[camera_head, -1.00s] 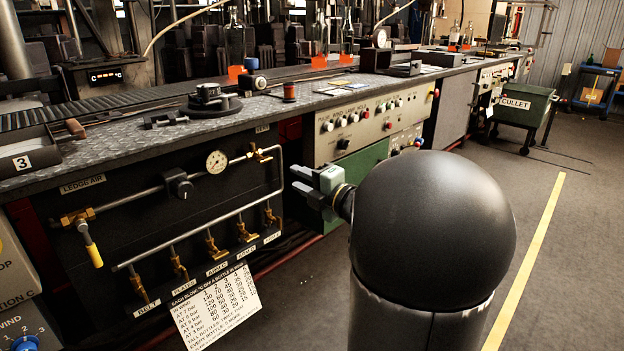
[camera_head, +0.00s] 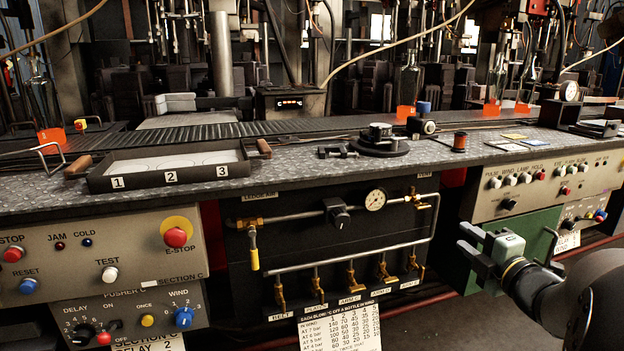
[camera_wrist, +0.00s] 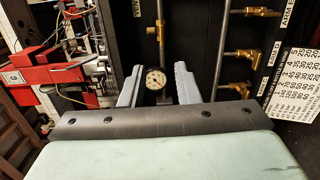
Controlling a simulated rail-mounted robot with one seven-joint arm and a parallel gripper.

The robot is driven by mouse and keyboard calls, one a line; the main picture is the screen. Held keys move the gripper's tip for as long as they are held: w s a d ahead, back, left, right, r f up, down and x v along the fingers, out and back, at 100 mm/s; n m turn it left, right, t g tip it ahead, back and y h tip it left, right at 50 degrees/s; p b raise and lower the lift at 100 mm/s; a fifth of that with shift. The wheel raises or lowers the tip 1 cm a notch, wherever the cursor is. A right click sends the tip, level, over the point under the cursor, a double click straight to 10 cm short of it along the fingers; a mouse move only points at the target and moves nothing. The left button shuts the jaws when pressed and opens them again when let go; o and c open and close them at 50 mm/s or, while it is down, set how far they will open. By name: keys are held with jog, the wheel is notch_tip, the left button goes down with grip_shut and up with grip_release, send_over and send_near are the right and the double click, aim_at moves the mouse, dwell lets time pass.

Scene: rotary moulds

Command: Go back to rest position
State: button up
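My gripper (camera_head: 464,244) is at the right of the head view, low in front of the bench front, by the green panel (camera_head: 535,228). Its two fingers point left and stand apart, with nothing between them. In the wrist view my gripper (camera_wrist: 157,82) also shows two grey fingers spread apart and empty. The round gauge (camera_wrist: 156,78) appears in the gap between them, behind. Part of my arm is cut off by the right edge of the head view.
The ledge air panel (camera_head: 330,240) has a gauge, pipes and several brass valves, with a hanging chart (camera_head: 340,328). On the bench above are a numbered tray (camera_head: 170,175) and a black round fixture (camera_head: 380,140). A control panel (camera_head: 110,260) is at left.

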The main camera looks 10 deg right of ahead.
jog(key=s+a+r+m+g+h+p, duration=0.2)
jog(key=a+r+m+g+h+p, duration=0.4)
jog(key=r+m+p, duration=0.85)
jog(key=s+a+r+m+g+y+p, duration=0.1)
jog(key=s+a+m+g+p, duration=0.1)
jog(key=s+a+g+p, duration=0.3)
jog(key=s+a+r+m+g+y+p, duration=0.2)
jog(key=s+a+g+p, duration=0.4)
jog(key=s+a+p, duration=0.6)
jog(key=s+m+p, duration=0.1)
jog(key=s+p, duration=0.1)
jog(key=s, duration=0.2)
dwell(1.1)
